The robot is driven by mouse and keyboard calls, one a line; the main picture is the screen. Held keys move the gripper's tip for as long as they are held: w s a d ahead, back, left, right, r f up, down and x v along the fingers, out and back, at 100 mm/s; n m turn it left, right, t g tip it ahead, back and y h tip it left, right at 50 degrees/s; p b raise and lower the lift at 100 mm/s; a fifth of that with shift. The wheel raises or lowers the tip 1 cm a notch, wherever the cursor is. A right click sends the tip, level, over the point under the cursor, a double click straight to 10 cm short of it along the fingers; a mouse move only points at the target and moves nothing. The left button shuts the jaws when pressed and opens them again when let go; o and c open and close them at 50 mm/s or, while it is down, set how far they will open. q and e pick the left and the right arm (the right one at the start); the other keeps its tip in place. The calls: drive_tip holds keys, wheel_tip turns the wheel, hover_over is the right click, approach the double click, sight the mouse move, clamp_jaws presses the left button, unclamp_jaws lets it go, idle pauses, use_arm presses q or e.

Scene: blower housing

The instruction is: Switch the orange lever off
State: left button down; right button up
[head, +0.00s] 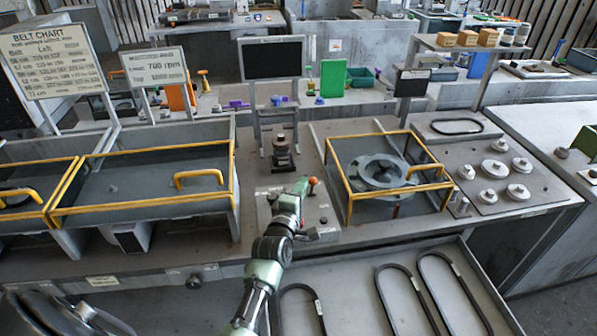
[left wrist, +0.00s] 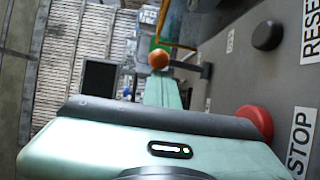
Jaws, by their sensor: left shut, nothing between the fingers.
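The orange lever shows as a ball knob (head: 313,181) standing above a grey control panel (head: 264,212) at the middle of the bench. In the left wrist view the orange knob (left wrist: 158,58) sits on a dark shaft that runs right to the panel. My left gripper (head: 303,187) is shut and empty, just left of the knob in the head view. In the left wrist view its green fingers (left wrist: 163,92) point toward the knob, close to it; I cannot tell if they touch. My arm hides part of the panel. My right gripper is not in view.
A red button (left wrist: 257,122) marked STOP and a black button (left wrist: 267,36) marked RESET are on the panel. A yellow-railed guard (head: 351,197) surrounds a round housing to the right. A dark post (head: 282,155) and a screen (head: 272,59) stand behind. Belts (head: 403,297) lie in front.

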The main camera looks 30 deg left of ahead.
use_arm(q)
drive_tip(key=shift+d+f, duration=0.1)
drive_tip(key=shift+d, duration=0.1)
drive_tip(key=shift+s, duration=0.1)
drive_tip(key=shift+s+f, duration=0.1)
drive_tip(key=shift+s, duration=0.15)
drive_tip(key=s, duration=0.2)
drive_tip(key=s+d+b, duration=0.1)
drive_tip(key=s, duration=0.4)
drive_tip(key=shift+d+r+b, duration=0.25)
drive_tip(key=shift+b, duration=0.05)
